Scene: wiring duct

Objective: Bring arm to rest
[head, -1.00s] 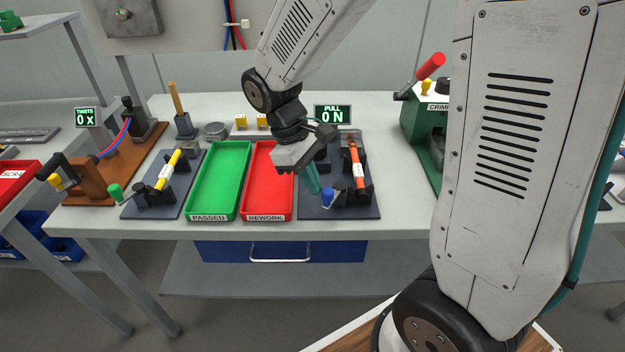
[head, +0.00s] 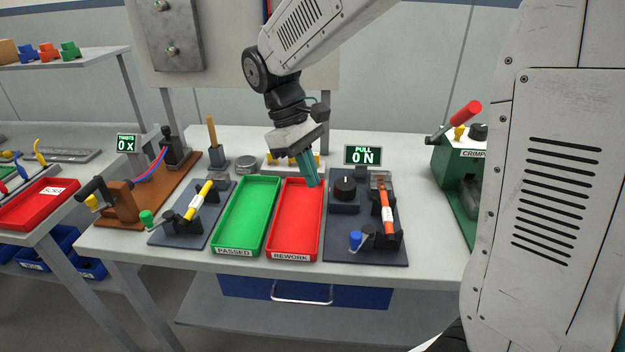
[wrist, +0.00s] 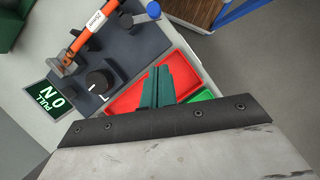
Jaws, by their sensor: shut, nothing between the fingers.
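My arm reaches in from the upper right in the head view. My gripper (head: 313,183) has teal fingers and hangs above the back part of the red REWORK tray (head: 293,232). The fingers are shut together with nothing between them. In the wrist view the teal fingers (wrist: 157,78) lie side by side over the red tray (wrist: 127,98). The gripper appears raised above the tray, though its exact height cannot be told.
The empty green PASSED tray (head: 245,222) is left of the red one. A green crimp press (head: 449,170) stands far right. A grey panel (head: 235,60) stands behind the bench.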

